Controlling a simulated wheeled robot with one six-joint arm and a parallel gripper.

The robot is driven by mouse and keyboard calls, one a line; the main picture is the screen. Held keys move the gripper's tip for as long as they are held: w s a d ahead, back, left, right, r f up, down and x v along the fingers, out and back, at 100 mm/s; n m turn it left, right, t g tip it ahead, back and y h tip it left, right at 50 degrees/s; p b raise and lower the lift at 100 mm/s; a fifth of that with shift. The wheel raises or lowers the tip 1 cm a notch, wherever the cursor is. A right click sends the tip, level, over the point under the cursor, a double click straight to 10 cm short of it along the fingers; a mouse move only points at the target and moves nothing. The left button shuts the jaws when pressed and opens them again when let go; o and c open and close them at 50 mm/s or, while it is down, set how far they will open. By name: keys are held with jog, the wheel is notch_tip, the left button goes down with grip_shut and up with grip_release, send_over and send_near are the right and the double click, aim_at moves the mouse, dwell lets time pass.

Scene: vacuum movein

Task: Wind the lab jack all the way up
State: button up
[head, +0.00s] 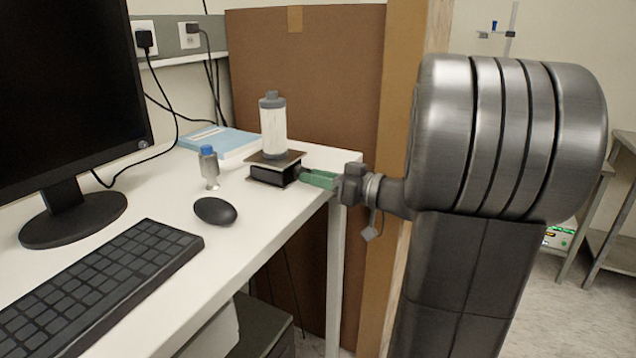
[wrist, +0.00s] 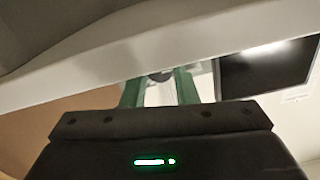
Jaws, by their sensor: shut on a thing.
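The lab jack (head: 274,170) stands low on the white desk near its right edge, with a flat top plate and a dark body. A white cylinder with grey ends (head: 273,126) stands upright on its plate. My gripper (head: 306,176) reaches in from the right, its green fingers at the jack's right side. It is shut on the jack's knob, which is mostly hidden by the fingers. In the wrist view the two green fingers (wrist: 160,88) show with a small dark round part between them, below a pale edge.
A small bottle with a blue cap (head: 209,167), a mouse (head: 215,211) and a keyboard (head: 95,283) are on the desk left of the jack. A blue and white book (head: 222,142) lies behind. A monitor (head: 70,95) stands at left. A large brown box (head: 305,85) stands behind the desk.

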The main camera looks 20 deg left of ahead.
dwell(0.3)
jog(key=o, duration=1)
jog(key=s+d, duration=0.1)
jog(key=d, duration=1.3)
jog(key=shift+a+p, duration=0.1)
jog(key=shift+p, duration=0.2)
